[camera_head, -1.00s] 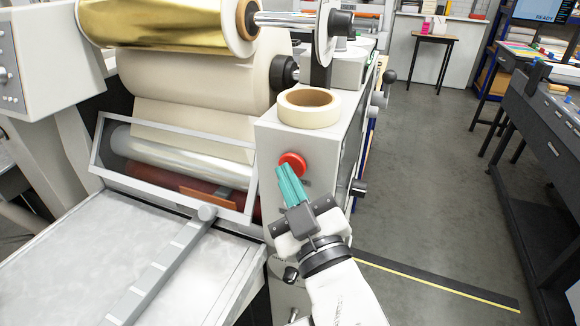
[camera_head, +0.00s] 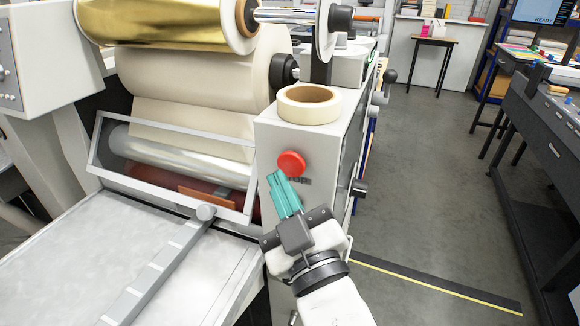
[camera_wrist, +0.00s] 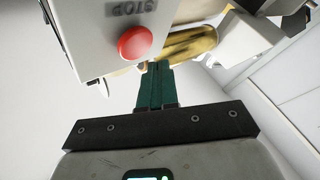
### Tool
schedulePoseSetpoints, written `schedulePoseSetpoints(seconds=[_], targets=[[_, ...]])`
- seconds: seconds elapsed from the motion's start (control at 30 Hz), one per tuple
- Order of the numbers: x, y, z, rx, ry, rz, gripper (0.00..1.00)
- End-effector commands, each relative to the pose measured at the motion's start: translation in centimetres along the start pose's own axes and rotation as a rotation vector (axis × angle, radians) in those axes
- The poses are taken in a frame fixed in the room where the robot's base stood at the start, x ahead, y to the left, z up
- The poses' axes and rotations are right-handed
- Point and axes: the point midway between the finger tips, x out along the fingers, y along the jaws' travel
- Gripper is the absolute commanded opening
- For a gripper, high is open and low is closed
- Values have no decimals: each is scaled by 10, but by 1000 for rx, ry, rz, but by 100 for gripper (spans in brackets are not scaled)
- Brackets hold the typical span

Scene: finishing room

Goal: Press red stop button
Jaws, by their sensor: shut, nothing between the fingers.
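The round red stop button (camera_head: 291,163) is on the front face of the machine's pale side housing (camera_head: 310,145), below a roll of tape. Dark lettering under it is partly covered by my fingers in the head view. In the wrist view the red button (camera_wrist: 135,42) stands proud of the housing, next to the word STOP. My gripper (camera_head: 276,176) has teal fingers, closed together with nothing between them. Its tips show just below and left of the button in the head view. In the wrist view the fingertips (camera_wrist: 155,66) are apart from the button, to its lower right.
A cream tape roll (camera_head: 308,104) lies on top of the housing. Open floor lies to the right.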

Motion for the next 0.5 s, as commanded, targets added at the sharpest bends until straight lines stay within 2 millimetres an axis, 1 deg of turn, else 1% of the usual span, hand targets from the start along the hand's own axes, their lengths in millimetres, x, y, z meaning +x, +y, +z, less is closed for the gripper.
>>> schedulePoseSetpoints(seconds=[0.03,0.3,0.5], targets=[[-4,-4,-1,1,2,-2,0],[-21,-16,-13,2,1,-2,0],[-28,-20,-19,1,0,0,0]])
